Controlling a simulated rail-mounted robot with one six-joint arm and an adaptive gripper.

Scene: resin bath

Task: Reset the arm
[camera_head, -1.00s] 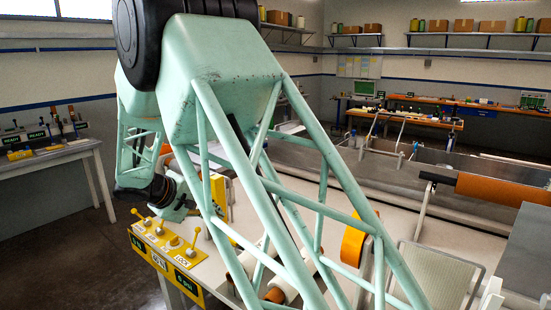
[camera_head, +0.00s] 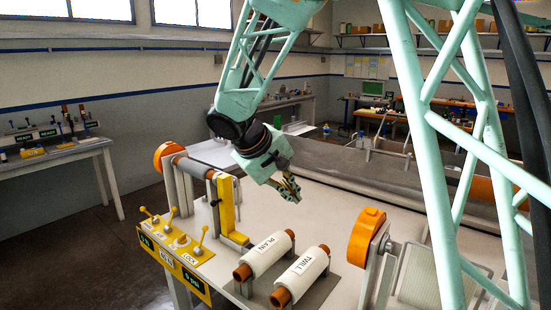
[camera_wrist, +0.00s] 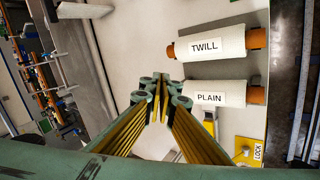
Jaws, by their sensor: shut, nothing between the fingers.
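My gripper (camera_head: 290,190) hangs in the air above the worktable (camera_head: 330,215), behind the two fabric rolls in the head view. Its fingers are shut and empty. In the wrist view my gripper (camera_wrist: 162,92) shows its fingertips together over the pale tabletop, with the rolls to their right. My green lattice arm runs across the right and upper middle of the head view.
The white PLAIN (camera_head: 264,257) and TWILL (camera_head: 303,273) rolls lie on the table. An orange wheel (camera_head: 366,238) stands right of them. A yellow lever panel (camera_head: 180,245) and a yellow upright (camera_head: 226,207) stand left. Bare tabletop lies behind the rolls.

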